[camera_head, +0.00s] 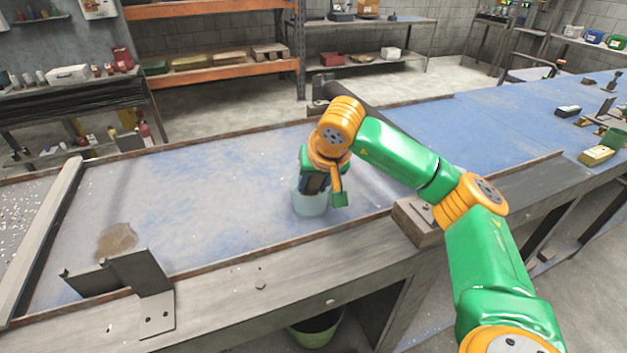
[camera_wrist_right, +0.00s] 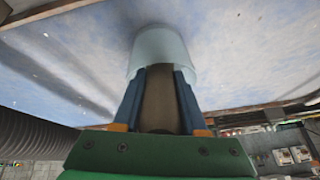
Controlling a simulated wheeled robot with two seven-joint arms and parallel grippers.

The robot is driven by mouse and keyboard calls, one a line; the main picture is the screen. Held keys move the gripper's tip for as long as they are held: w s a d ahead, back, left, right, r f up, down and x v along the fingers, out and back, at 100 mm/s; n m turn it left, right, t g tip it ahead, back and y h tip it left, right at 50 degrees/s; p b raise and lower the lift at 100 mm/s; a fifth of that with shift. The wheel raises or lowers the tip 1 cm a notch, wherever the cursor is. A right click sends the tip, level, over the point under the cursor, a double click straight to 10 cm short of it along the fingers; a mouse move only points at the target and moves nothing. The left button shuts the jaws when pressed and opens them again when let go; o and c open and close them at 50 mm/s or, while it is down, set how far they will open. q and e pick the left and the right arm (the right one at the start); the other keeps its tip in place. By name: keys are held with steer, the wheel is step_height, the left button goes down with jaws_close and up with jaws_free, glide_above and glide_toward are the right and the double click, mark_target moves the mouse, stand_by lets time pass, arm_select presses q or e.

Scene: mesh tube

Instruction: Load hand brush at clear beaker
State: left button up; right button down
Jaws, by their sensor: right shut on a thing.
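The clear beaker (camera_head: 311,205) is a pale, see-through cup on the blue worktop, near the middle of the head view. It also shows in the right wrist view (camera_wrist_right: 160,45), just beyond my fingertips. My right gripper (camera_head: 316,188) points down at the beaker's mouth. Its blue fingers are shut on a brown-grey thing, which I take for the hand brush (camera_wrist_right: 159,100). The brush's far end overlaps the beaker in the wrist view. How deep it reaches inside is hidden. My left gripper is not in view.
A dark bent metal bracket (camera_head: 125,275) stands at the table's front left. A raised wooden edge (camera_head: 270,245) runs along the front. A dark cylinder (camera_head: 345,92) lies behind my right wrist. The worktop left of the beaker is mostly clear.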

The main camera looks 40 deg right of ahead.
steer(key=shift+r, duration=0.1)
stand_by(0.3)
step_height(320, 180, up, 9)
steer(key=p, duration=0.8)
stand_by(1.7)
step_height(320, 180, up, 4)
steer(key=p, duration=0.4)
steer(key=shift+p, duration=0.4)
